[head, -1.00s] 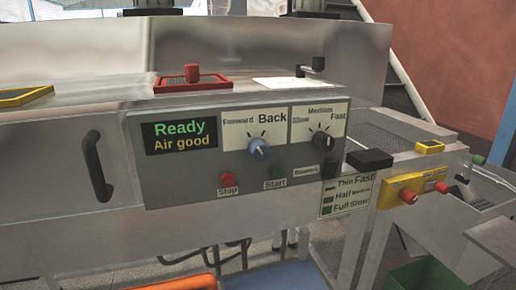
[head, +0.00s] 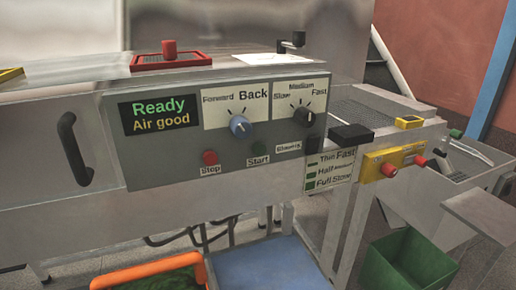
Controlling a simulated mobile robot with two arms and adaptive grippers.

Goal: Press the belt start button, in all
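The green Start button (head: 260,148) sits low on the grey control panel (head: 178,168), above the label "Start". The red Stop button (head: 210,157) is to its left. The black Blowers switch (head: 313,144) is to its right. The display (head: 160,115) reads "Ready" and "Air good". Neither of my grippers shows in the head view.
A black door handle (head: 74,149) stands out left of the panel. A black block (head: 351,137) and a yellow box with red knobs (head: 392,161) project at the right. An orange-rimmed crate (head: 148,271), a blue surface (head: 268,266) and a green bin (head: 409,263) are below.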

